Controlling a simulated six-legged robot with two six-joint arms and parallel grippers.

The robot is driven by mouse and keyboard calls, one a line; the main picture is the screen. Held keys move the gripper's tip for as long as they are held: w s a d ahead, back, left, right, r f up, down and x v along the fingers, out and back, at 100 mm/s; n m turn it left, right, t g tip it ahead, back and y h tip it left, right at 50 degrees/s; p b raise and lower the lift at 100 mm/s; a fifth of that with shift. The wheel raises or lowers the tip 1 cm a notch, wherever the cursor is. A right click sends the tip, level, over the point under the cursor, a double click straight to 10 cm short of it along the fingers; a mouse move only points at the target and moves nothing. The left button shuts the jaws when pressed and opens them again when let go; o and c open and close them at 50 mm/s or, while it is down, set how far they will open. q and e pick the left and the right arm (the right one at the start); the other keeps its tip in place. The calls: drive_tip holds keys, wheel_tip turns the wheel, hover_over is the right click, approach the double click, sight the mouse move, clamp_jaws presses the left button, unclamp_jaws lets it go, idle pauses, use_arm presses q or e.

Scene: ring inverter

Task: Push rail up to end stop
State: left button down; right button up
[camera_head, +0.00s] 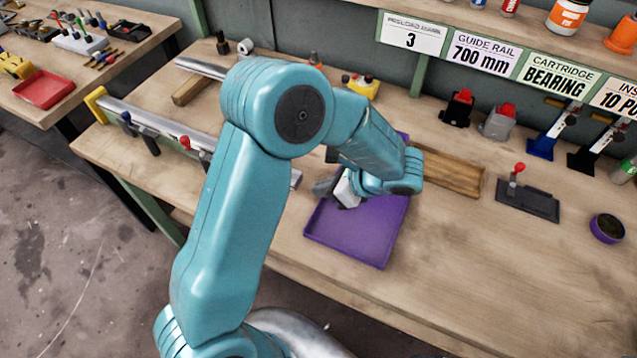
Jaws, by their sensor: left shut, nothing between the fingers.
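A long silver rail (165,124) lies along the left part of the workbench. A yellow block (96,104), which looks like the end stop, stands at its far-left end. I cannot tell whether the rail touches it. My teal left arm hides part of the rail; a short silver piece shows again right of the arm. My left gripper (328,188) is shut and empty, over the purple tray's upper left part and close to that piece. The arm partly hides the gripper. My right gripper is not in view.
Clamps with black and red handles (186,143) stand along the rail. A second silver bar (201,67) lies behind, near a wooden block (191,91). The purple tray (345,248) lies at the front edge. A wooden board (450,172) lies right of it; the front right bench is clear.

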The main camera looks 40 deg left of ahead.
use_arm(q)
drive_tip(key=v, duration=0.9)
drive_tip(key=shift+r, duration=0.4)
drive_tip(key=shift+d, duration=0.15)
drive_tip(key=c, duration=0.5)
unclamp_jaws()
